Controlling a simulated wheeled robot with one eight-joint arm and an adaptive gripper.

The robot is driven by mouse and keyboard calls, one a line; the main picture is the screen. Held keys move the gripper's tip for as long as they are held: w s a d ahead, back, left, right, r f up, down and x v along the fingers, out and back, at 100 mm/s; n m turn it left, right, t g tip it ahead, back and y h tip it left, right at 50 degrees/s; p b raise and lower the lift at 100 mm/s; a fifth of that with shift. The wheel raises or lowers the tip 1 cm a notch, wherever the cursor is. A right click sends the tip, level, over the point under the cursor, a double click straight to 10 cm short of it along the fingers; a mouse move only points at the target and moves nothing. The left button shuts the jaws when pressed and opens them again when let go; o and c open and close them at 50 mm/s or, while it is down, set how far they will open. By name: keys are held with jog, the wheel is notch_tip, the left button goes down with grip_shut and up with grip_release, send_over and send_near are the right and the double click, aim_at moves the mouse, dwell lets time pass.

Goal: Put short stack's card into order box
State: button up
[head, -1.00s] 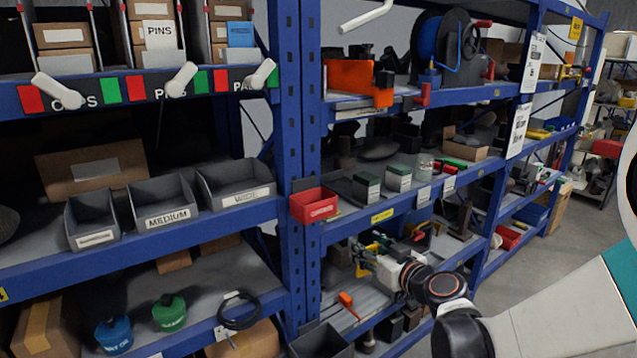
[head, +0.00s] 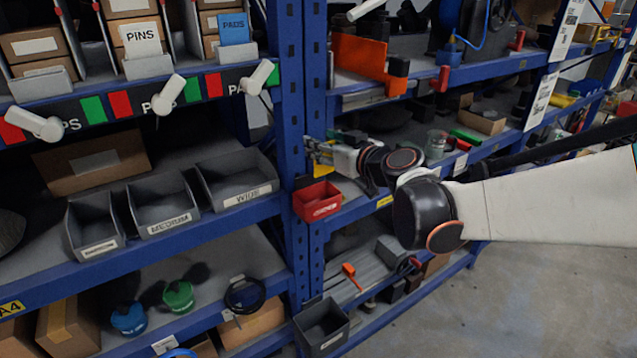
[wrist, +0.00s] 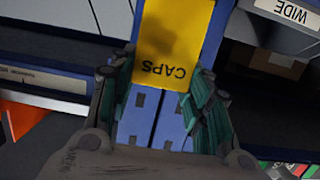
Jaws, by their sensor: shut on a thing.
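My gripper (head: 318,152) is shut on a yellow card (wrist: 172,45). In the wrist view the card reads CAPS upside down and sits between the two green-padded fingers. In the head view only a small yellow part shows at the gripper's tip, in front of the blue upright. A red box (head: 318,203) with a white label, likely the order box, stands at the upright, just below my gripper. It looks empty, but its floor is partly hidden. Stacks of brown boxes stand at the upper left, with a PINS card (head: 141,40) and a blue PADS card (head: 234,28).
The blue upright (head: 291,110) stands close behind my gripper. Grey bins (head: 163,205) sit on the left shelf, with WIDE nearest the upright. White levers (head: 168,95) stick out from the upper left shelf. An orange panel (head: 358,62) stands on the right shelf above.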

aim_at(324, 174)
jog(key=shift+f+b, duration=1.8)
jog(key=shift+f, duration=0.95)
jog(key=o, duration=0.9)
jog(key=shift+o, duration=0.2)
jog(key=shift+s+d, duration=0.1)
jog(key=v, duration=1.1)
jog(key=shift+s+d, duration=0.2)
jog(key=shift+s, duration=0.15)
jog(key=shift+r, duration=0.1)
